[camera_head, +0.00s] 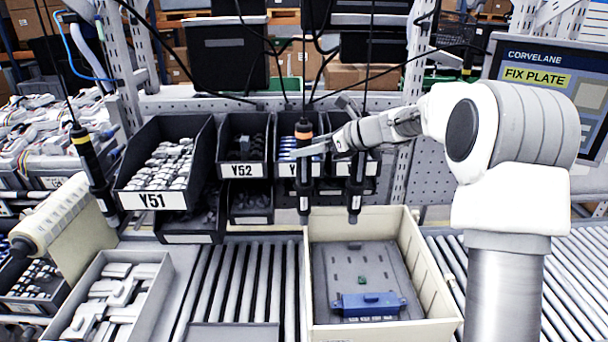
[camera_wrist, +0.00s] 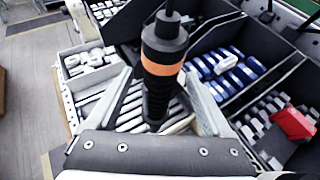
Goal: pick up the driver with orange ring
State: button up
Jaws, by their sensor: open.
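The driver with the orange ring (camera_head: 304,170) hangs upright on a cable in front of the bins in the head view. In the wrist view the driver (camera_wrist: 160,98) is black with an orange band and stands between the two fingers. My gripper (camera_head: 320,135) reaches it from the right at about the height of the ring. In the wrist view my gripper (camera_wrist: 160,75) is open, with a gap on each side of the driver. The driver's lower tip is hidden or too dark to make out there.
A second dark driver (camera_head: 356,185) hangs close by on the right. A driver with a yellow ring (camera_head: 84,150) hangs far left. Bins such as Y51 (camera_head: 150,201) stand behind. Below is a beige crate (camera_head: 433,290) holding a grey plate and a blue part.

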jog(key=p+x, duration=0.1)
jog(key=x, duration=0.3)
jog(key=shift+w+a+f, duration=0.15)
jog(key=shift+a+f, duration=0.05)
jog(key=shift+a, duration=0.05)
grip_shut()
dwell(1.0)
jog(key=shift+r, duration=0.1)
